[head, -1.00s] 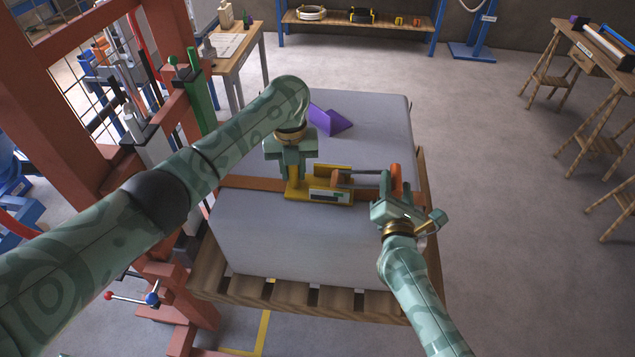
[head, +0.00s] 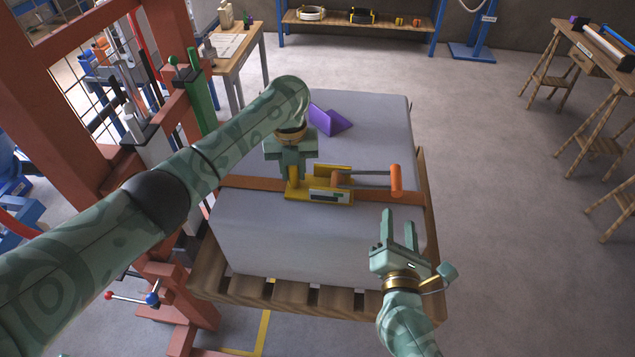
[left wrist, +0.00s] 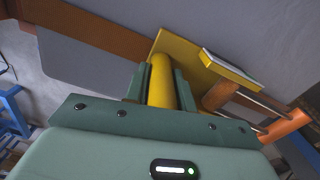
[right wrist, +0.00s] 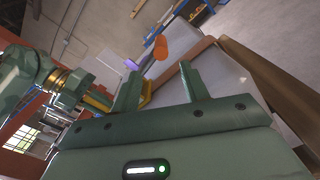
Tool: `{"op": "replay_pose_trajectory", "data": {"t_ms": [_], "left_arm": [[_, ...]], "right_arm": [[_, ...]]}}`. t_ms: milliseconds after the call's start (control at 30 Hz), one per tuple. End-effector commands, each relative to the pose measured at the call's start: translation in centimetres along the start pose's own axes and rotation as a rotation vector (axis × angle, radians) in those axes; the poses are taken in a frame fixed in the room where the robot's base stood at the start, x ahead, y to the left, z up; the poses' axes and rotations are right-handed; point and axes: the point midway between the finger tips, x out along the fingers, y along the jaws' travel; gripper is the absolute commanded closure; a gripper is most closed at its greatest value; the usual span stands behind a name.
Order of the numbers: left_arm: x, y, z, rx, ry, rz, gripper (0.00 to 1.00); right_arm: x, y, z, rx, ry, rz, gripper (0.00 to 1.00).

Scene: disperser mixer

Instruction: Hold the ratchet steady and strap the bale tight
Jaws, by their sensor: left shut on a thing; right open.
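The grey bale (head: 265,245) sits on a wooden pallet, with an orange-brown strap (head: 250,184) across its top. The yellow ratchet (head: 335,196) lies on the strap. Its lever reaches right to an orange handle (head: 396,180), which also shows in the right wrist view (right wrist: 160,47). My left gripper (head: 293,182) is shut on the ratchet's yellow post (left wrist: 161,82), seen between its fingers in the left wrist view. My right gripper (head: 397,222) is open and empty, in front of the handle and apart from it, near the bale's front right edge.
A purple wedge-shaped piece (head: 328,120) lies on the bale behind the ratchet. A red frame (head: 165,45) stands close on the left. The pallet (head: 300,295) juts out at the front. The floor to the right is clear up to a wooden trestle table (head: 590,62).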

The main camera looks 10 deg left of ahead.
Motion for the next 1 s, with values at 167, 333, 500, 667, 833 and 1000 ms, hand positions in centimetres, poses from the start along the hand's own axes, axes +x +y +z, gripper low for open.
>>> {"op": "replay_pose_trajectory", "data": {"t_ms": [167,333,500,667,833,1000], "left_arm": [[-0.1,0.0,0.0,0.0,-0.001,-0.001,0.96],[-0.1,0.0,0.0,0.0,-0.001,-0.001,0.96],[-0.1,0.0,0.0,0.0,-0.001,-0.001,0.96],[-0.1,0.0,0.0,0.0,-0.001,-0.001,0.96],[-0.1,0.0,0.0,0.0,-0.001,-0.001,0.96],[-0.1,0.0,0.0,0.0,-0.001,-0.001,0.96]], "right_arm": [[0.0,0.0,0.0,0.0,0.0,0.0,0.55],[-0.3,0.1,0.1,0.001,0.001,0.0,0.55],[-1.7,0.8,1.2,0.002,0.0,0.0,0.55],[-3.2,1.4,2.2,0.002,0.0,-0.001,0.55],[-4.8,2.1,3.3,0.001,0.0,0.0,0.55],[-5.8,2.7,4.1,0.001,0.0,0.0,0.55]]}}
